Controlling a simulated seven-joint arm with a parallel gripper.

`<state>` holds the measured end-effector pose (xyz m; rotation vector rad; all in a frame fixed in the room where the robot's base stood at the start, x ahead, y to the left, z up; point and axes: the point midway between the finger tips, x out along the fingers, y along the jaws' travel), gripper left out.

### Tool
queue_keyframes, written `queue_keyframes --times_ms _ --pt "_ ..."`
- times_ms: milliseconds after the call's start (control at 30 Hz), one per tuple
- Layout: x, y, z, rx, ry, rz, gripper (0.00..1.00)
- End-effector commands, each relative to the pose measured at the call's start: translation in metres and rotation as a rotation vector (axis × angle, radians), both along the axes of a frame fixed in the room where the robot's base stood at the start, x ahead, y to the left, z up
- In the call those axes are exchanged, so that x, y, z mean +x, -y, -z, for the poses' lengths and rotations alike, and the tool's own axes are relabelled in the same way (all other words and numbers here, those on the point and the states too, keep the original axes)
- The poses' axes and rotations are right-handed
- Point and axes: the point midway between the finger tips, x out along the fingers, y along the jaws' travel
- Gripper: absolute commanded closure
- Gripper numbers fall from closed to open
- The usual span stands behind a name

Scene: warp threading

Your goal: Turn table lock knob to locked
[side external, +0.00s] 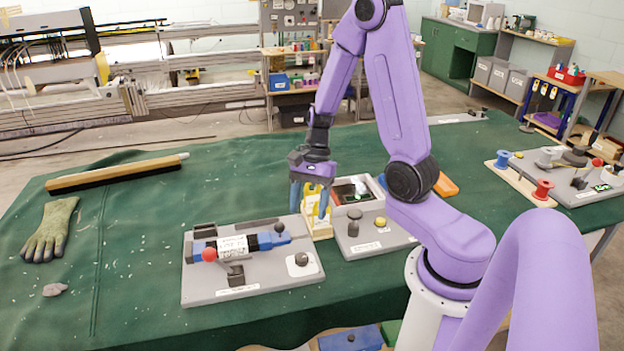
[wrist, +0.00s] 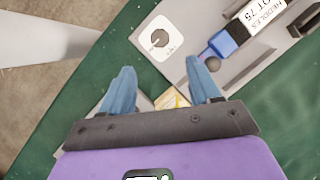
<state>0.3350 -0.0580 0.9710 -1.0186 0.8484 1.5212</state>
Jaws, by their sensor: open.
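A round grey knob (side external: 301,259) sits on a white square plate at the right end of a grey base board (side external: 205,290). It also shows in the wrist view as a dark knob (wrist: 159,38) on its plate, ahead of the fingertips. I cannot read any marking that names it the table lock knob. My gripper (side external: 309,203) is open, pointing down, behind and above that knob in the side view. Its blue fingers (wrist: 160,68) are apart with nothing held.
A yellow labelled block on a wooden stand (side external: 319,222) is close to my fingers. A second grey board (side external: 372,240) with dark and yellow knobs is to the right. A glove (side external: 50,232) and a long brush (side external: 118,173) lie left. Green cloth between is mostly clear.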

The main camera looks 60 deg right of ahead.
Motion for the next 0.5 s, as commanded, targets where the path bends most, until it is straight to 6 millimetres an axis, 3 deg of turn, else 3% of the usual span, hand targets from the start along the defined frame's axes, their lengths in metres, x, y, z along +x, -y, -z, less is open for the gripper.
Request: queue_keyframes --times_ms 200,500 --pt "0.004 0.015 -0.034 -0.003 0.006 0.002 0.38" --pt "0.004 0.023 -0.054 -0.001 0.0 0.002 0.38"
